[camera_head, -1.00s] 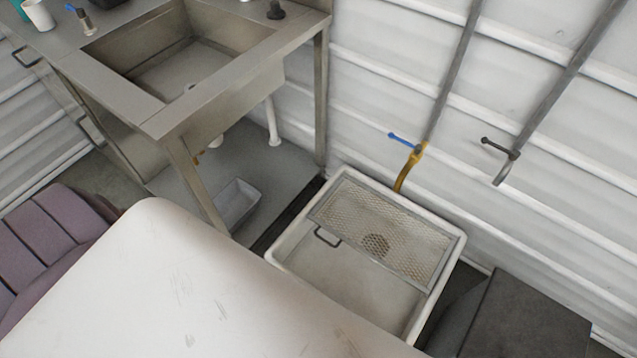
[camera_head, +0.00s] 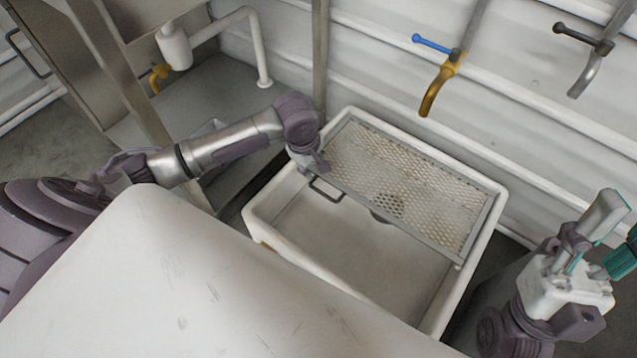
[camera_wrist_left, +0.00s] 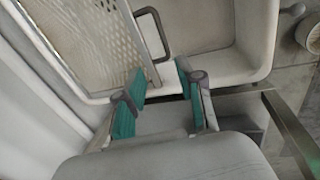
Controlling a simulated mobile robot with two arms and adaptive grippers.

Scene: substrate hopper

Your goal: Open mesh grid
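The mesh grid (camera_head: 405,180) is a flat metal mesh panel in a frame, lying over the back part of the white basin (camera_head: 268,242). Its dark loop handle (camera_head: 324,190) is at its front left and shows in the left wrist view (camera_wrist_left: 166,37). My left gripper (camera_head: 318,166) is at the grid's left end, close to the handle; its fingers are mostly hidden in the head view. In the left wrist view, its teal fingers (camera_wrist_left: 160,78) are apart and empty, with the handle beyond them. My right gripper (camera_head: 606,250) is at the right edge, its teal-padded fingers apart, clear of the basin.
A blue-handled brass tap (camera_head: 440,80) and a grey tap (camera_head: 590,65) are on the white corrugated wall behind the basin. A metal sink stand leg (camera_head: 318,60) rises just left of the basin. White pipes (camera_head: 255,50) run under the sink.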

